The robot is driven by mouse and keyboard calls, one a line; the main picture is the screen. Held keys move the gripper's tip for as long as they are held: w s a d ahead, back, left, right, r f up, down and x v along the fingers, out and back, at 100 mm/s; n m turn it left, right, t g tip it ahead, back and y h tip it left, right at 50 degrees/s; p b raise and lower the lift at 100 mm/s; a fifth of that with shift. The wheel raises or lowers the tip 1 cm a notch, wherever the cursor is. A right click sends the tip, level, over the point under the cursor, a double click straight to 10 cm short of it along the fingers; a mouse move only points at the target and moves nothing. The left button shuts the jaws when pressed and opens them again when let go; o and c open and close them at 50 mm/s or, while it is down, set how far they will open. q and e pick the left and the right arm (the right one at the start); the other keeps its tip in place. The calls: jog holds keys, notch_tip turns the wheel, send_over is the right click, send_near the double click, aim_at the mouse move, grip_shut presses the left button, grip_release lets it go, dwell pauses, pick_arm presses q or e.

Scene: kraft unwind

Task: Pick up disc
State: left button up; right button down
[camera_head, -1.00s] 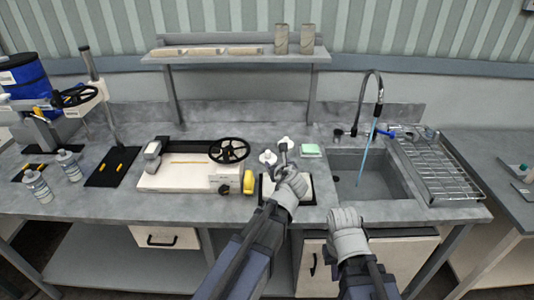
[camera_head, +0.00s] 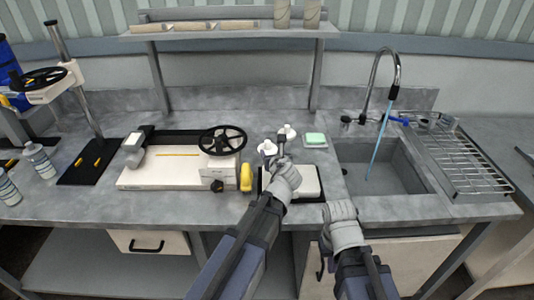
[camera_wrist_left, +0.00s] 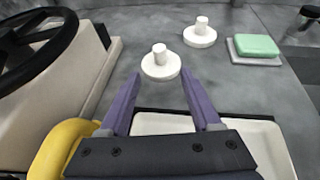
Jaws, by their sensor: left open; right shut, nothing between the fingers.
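Two white discs with upright knobs stand on the grey bench: the nearer disc (camera_head: 267,149) and the farther disc (camera_head: 290,132). In the left wrist view the nearer disc (camera_wrist_left: 160,66) sits just beyond and between my open fingertips, and the farther disc (camera_wrist_left: 200,38) is up and right of it. My left gripper (camera_head: 281,159) is open and empty, over the white tray (camera_head: 308,182) and close to the nearer disc. My right gripper (camera_head: 338,208) is shut and empty at the bench's front edge, before the sink; its fingertips are hard to make out.
A white machine (camera_head: 150,178) with a black handwheel (camera_head: 222,140) and a yellow part (camera_head: 246,178) stands left of my left gripper. A green block (camera_head: 315,138) lies on a small dish right of the discs. The sink (camera_head: 375,165) and wire rack (camera_head: 455,165) are farther right.

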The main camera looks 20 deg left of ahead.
aim_at(268, 144)
pick_arm(q)
jog(key=shift+b+x, duration=0.45)
jog(key=shift+x, duration=0.9)
jog(key=shift+w+a, duration=0.1)
jog(key=shift+w, duration=0.1)
jog(key=b+x, duration=0.1)
jog(key=x, duration=0.4)
jog(key=shift+r, duration=0.25)
jog(key=shift+c, duration=0.6)
grip_shut()
